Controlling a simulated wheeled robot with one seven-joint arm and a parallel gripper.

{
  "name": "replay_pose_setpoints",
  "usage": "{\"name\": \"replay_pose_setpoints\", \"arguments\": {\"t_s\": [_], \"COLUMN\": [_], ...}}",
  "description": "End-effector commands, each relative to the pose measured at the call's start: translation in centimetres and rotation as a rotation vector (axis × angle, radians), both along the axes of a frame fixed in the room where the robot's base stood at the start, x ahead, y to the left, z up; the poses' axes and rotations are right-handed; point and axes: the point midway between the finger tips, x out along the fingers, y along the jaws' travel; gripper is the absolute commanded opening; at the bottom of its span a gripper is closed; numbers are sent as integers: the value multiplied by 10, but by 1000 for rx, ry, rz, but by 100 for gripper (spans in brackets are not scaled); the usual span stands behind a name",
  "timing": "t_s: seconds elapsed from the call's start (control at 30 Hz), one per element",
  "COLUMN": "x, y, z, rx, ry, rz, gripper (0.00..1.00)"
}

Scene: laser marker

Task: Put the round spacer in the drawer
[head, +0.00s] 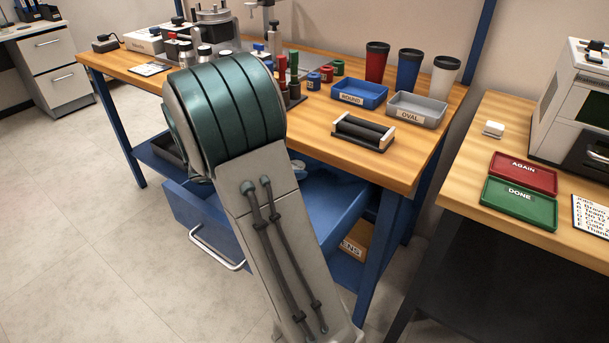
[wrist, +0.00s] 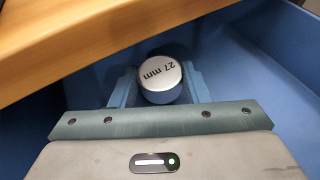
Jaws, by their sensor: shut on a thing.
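The round spacer (wrist: 160,73) is a silver cylinder with "27 mm" on its end face, seen in the wrist view. My gripper (wrist: 158,88) is shut on it, with one blue finger at each side. The blue drawer (head: 192,212) stands pulled out under the workbench in the head view. Its blue inside (wrist: 255,75) surrounds my gripper in the wrist view, with the spacer over or in it. I cannot tell whether the spacer touches the drawer floor. My arm hides much of the drawer and the spacer in the head view.
The wooden workbench top (head: 420,105) overhangs the drawer; its edge (wrist: 75,35) crosses close beyond the spacer in the wrist view. ROUND (head: 360,92) and OVAL (head: 417,108) trays, a black roller fixture (head: 363,132) and several tumblers stand on top. Floor to the left is clear.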

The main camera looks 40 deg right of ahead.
Motion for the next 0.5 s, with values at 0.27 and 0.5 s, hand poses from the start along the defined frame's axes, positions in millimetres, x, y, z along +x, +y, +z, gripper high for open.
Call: {"name": "replay_pose_setpoints", "arguments": {"t_s": [0.27, 0.5], "x": [-5, -5], "y": [-32, -38], "z": [-25, -27], "rx": [0, -1], "ry": [2, 1], "rz": [-4, -1], "gripper": [17, 17]}}
